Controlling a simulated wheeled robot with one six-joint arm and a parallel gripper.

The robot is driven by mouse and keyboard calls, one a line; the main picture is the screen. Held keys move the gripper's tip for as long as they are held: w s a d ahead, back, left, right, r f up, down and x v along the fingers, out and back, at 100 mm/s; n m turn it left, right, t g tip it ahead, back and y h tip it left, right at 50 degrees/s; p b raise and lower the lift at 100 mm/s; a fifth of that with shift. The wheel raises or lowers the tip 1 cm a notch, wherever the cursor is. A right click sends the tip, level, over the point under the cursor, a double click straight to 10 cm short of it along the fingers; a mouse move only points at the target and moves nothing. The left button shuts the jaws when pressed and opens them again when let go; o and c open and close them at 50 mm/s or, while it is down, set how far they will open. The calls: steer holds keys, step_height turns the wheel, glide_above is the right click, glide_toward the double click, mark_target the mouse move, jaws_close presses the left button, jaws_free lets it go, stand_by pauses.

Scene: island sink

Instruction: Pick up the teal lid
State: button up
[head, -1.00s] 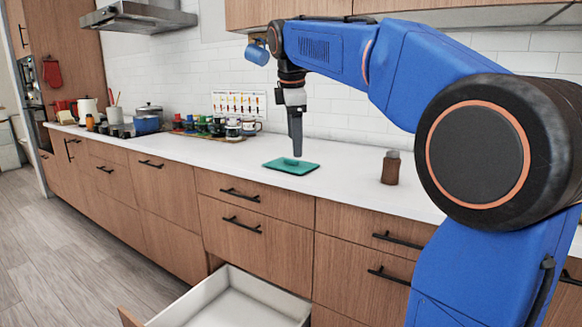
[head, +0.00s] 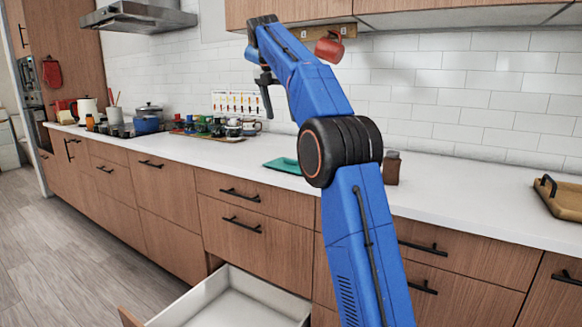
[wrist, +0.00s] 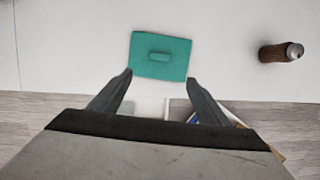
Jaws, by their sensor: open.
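The teal lid (head: 284,165) lies flat on the white counter, partly hidden behind my arm in the head view. In the wrist view the lid (wrist: 160,56) is a teal rectangle with a small raised handle in its middle. My gripper (head: 268,114) is above the counter in the head view, up and to the left of the lid. In the wrist view my gripper (wrist: 158,92) has its two fingers spread apart with nothing between them. The lid shows just beyond the fingertips, apart from them.
A brown shaker (head: 392,168) stands on the counter right of the lid. Several mugs and jars (head: 222,128) stand to the left. An open drawer (head: 240,300) juts out below. A wooden tray (head: 562,196) is at the far right, and a red mug (head: 330,46) hangs above.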

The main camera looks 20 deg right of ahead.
mark_target(291, 163)
steer(key=x, duration=1.7)
steer(key=shift+w, duration=0.15)
steer(key=shift+c, duration=0.4)
steer(key=c, duration=1.1)
